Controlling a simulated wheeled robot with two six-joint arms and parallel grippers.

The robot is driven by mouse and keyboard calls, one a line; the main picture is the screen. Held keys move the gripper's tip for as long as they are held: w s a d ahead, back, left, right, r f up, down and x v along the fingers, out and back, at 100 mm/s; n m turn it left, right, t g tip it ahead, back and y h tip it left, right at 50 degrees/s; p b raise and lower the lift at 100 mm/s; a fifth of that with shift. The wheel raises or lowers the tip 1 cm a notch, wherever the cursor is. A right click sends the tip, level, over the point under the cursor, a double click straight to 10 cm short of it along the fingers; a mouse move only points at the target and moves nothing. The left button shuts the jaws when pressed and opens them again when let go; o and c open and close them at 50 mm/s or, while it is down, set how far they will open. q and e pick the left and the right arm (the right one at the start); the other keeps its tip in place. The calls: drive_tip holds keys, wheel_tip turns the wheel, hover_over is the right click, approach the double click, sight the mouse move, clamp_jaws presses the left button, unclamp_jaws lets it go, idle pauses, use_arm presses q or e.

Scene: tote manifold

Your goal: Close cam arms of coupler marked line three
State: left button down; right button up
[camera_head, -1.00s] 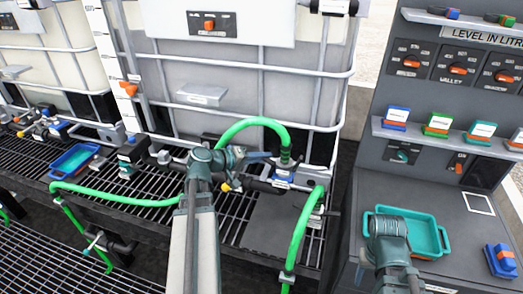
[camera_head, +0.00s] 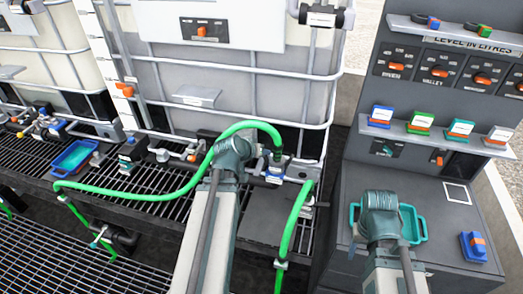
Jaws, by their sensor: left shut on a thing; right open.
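A coupler (camera_head: 277,169) with a blue and white band sits at the end of the arched green hose (camera_head: 252,123), on the pipework in front of the middle tank. Its label is too small to read, and its cam arms are hard to make out. My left gripper (camera_head: 243,152) is just left of this coupler. Its wrist hides the fingers and what they hold; it is shut, apparently on a cam arm at the coupler. My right gripper (camera_head: 381,215) is over the teal tray on the grey console. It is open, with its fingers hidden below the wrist.
A second green hose (camera_head: 296,225) drops right of the coupler. The teal tray (camera_head: 415,225) and a blue block (camera_head: 473,246) lie on the console (camera_head: 440,275). Several coloured blocks stand on its shelf. A blue tray (camera_head: 75,157) lies on the grating at left.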

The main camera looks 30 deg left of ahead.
use_arm(q)
drive_tip(key=shift+d, duration=0.15)
idle(0.4)
drive_tip(key=c, duration=0.9)
unclamp_jaws()
